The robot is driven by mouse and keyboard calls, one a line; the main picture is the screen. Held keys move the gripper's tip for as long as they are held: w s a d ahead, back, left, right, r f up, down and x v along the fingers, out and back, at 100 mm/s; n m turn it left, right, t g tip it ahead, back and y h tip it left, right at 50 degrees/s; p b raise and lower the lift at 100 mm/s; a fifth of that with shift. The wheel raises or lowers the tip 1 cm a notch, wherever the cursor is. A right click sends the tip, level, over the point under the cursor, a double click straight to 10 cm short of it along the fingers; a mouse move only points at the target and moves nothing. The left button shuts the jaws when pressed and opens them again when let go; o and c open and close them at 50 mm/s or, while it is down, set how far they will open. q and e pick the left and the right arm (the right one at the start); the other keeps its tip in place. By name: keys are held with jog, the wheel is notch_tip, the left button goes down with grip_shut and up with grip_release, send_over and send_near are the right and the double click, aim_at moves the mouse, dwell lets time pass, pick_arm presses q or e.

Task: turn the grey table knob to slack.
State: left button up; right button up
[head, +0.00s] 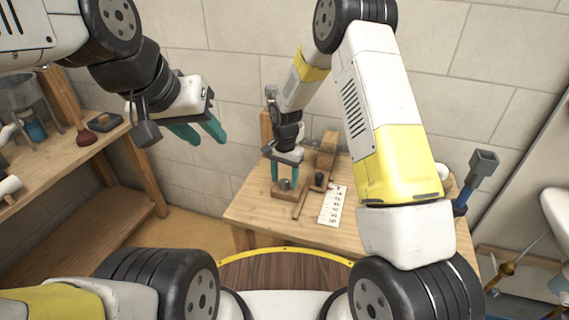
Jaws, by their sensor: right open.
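The grey table knob (285,184) sits on a small wooden block (288,194) near the left side of the wooden table (254,219). My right gripper (285,176) points down over the knob with its teal fingers open, one on each side of it. I cannot tell whether the fingers touch the knob. My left gripper (198,134) hangs in the air at the left, away from the table; its teal fingers show apart.
Behind the knob stand wooden fixture pieces (326,150). A small dark knob (320,178) and a printed white card (332,205) are right of it. A wooden shelf (95,225) at left holds a plunger (86,136) and a dark tray (105,122).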

jog(key=shift+f, duration=0.25)
jog(key=shift+c, duration=0.2)
grip_shut()
